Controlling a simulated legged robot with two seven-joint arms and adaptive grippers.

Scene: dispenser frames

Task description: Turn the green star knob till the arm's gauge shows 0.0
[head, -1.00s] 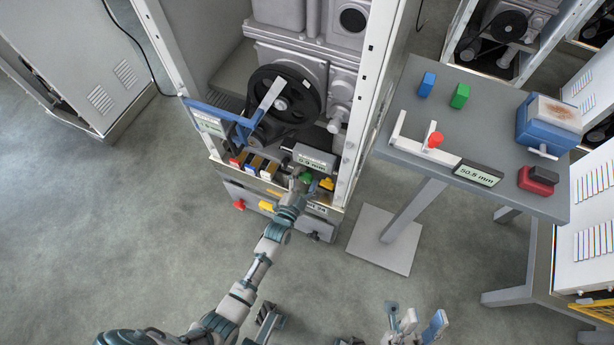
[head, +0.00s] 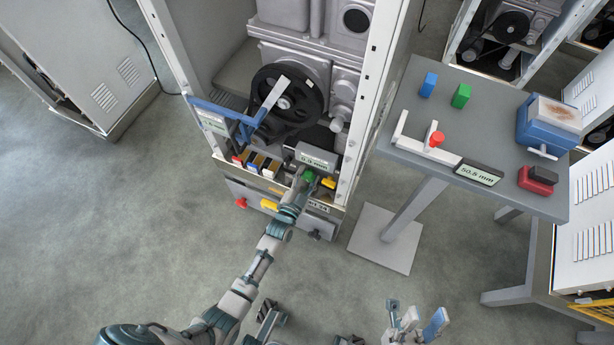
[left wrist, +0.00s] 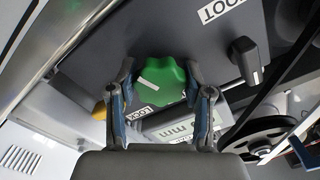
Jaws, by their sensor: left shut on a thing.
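The green star knob (head: 309,176) is on the low front panel of the open cabinet. In the left wrist view the knob (left wrist: 165,80) sits between the two fingers of my left gripper (left wrist: 160,77), which is shut on it. My left gripper (head: 302,183) partly covers the knob in the head view. In the left wrist view the gauge (left wrist: 178,132) is upside down and partly hidden by a finger. My right gripper (head: 413,320) is open and empty, low in the picture.
A yellow knob (head: 328,183) is close to the right of the green one. A black lever (left wrist: 246,60) is on the same panel. Above are a belt pulley (head: 285,102) and a blue arm (head: 222,110). A grey table (head: 440,90) with blocks stands to the right.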

